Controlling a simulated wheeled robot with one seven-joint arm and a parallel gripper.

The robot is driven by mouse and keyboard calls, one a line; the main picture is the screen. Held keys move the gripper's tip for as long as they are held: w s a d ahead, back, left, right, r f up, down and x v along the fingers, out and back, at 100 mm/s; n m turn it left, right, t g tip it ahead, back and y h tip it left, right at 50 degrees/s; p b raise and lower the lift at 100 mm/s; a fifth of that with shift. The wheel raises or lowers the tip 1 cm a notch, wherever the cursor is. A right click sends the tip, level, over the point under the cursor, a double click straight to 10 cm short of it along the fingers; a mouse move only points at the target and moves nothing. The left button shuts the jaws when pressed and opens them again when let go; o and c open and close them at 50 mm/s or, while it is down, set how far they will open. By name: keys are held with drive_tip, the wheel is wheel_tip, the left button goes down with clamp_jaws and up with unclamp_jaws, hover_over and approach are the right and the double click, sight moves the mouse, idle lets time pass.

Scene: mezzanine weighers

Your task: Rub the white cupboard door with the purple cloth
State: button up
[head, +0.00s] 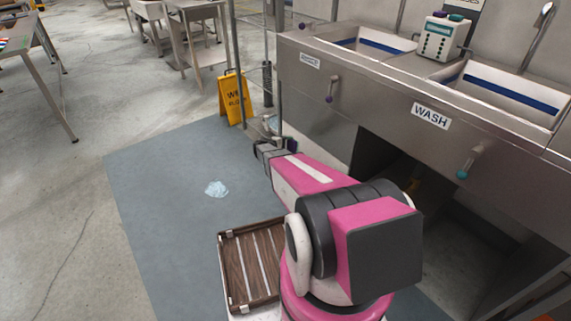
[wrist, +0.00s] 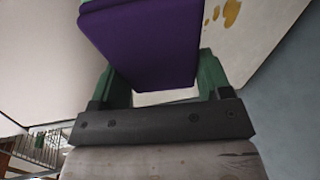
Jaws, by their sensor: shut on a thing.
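My gripper (wrist: 162,72) is shut on the purple cloth (wrist: 140,48), which shows as a thick flat pad between the green fingers in the wrist view. A white panel with yellow-brown stains (wrist: 255,45), seemingly the white cupboard door, stands behind and right of the cloth. I cannot tell whether the cloth touches it. In the head view my gripper (head: 270,150) is partly hidden by my arm, beside the sink unit's left end. The cloth and the door's face are not clear there.
A steel wash sink unit (head: 345,115) runs along the right. A yellow wet-floor sign (head: 234,98) stands behind my gripper. A pale crumpled item (head: 216,188) lies on the blue-grey floor area (head: 165,205). Tables (head: 28,45) stand far left; the left floor is mostly clear.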

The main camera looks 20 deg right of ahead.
wheel_tip(320, 180, down, 14)
drive_tip(key=w+a+n+t, duration=0.1)
drive_tip(key=w+n+t, duration=0.15)
drive_tip(key=t, duration=0.25)
drive_tip(key=shift+n+h, duration=0.3)
drive_tip(key=shift+n, duration=0.15)
drive_tip(key=shift+w+d+r, duration=0.1)
drive_tip(key=shift+w+d, duration=0.1)
drive_tip(key=shift+d, duration=0.75)
drive_tip(key=shift+w+d, duration=0.25)
drive_tip(key=shift+d, duration=0.65)
drive_tip(key=shift+w+d+r, duration=0.1)
drive_tip(key=shift+w+d, duration=0.1)
drive_tip(key=shift+d, duration=0.75)
drive_tip(key=shift+x, duration=0.95)
drive_tip(key=shift+s+d, duration=0.15)
drive_tip(key=shift+s, duration=0.15)
drive_tip(key=s+d, duration=0.2)
drive_tip(key=s, duration=0.4)
drive_tip(key=shift+s, duration=0.3)
drive_tip(key=shift+w+d, duration=0.1)
drive_tip(key=shift+w, duration=0.05)
